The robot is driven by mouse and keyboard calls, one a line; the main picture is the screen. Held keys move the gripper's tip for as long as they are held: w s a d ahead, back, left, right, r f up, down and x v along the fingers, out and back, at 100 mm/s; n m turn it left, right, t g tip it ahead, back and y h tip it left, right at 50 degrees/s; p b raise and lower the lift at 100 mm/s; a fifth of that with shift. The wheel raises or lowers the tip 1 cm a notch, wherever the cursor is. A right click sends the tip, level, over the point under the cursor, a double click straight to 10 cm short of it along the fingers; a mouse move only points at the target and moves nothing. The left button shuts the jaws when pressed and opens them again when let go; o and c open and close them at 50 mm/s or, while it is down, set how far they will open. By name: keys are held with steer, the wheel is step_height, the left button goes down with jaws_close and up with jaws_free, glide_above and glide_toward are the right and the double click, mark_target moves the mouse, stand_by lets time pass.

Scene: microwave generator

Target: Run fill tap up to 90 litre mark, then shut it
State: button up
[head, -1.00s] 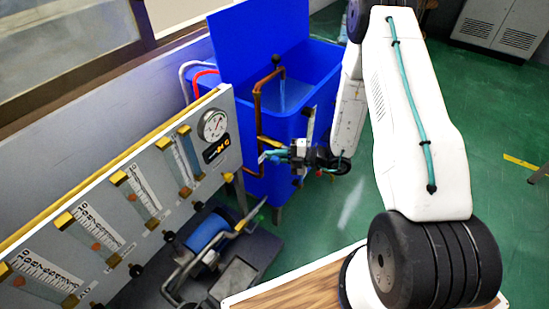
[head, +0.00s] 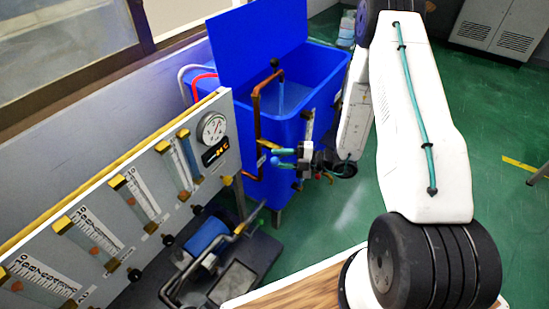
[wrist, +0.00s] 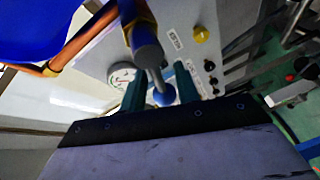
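The blue tank (head: 325,85) stands open, its lid panel upright behind it. A copper fill pipe (head: 257,115) rises along its near side and bends to a spout over the rim. A pale stream hangs below the spout (head: 281,72). A narrow gauge strip (head: 309,122) is on the tank's side; its marks are too small to read. My gripper (head: 277,156) is beside the pipe, its teal fingers apart. In the wrist view, a grey tap lever (wrist: 149,55) with a blue knob (wrist: 163,95) reaches between the open fingers. I cannot tell whether they touch it.
A panel with a dial (head: 212,128) and several flowmeter scales (head: 92,234) stands at the left. A pump with a blue motor (head: 207,236) sits on a dark base below it. A wood-topped surface (head: 290,293) is in front.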

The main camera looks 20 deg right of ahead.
mark_target(281, 158)
steer(key=v, duration=0.5)
steer(key=shift+s+d, duration=0.2)
steer(key=shift+d, duration=0.1)
steer(key=shift+d, duration=0.1)
steer(key=shift+c, duration=0.4)
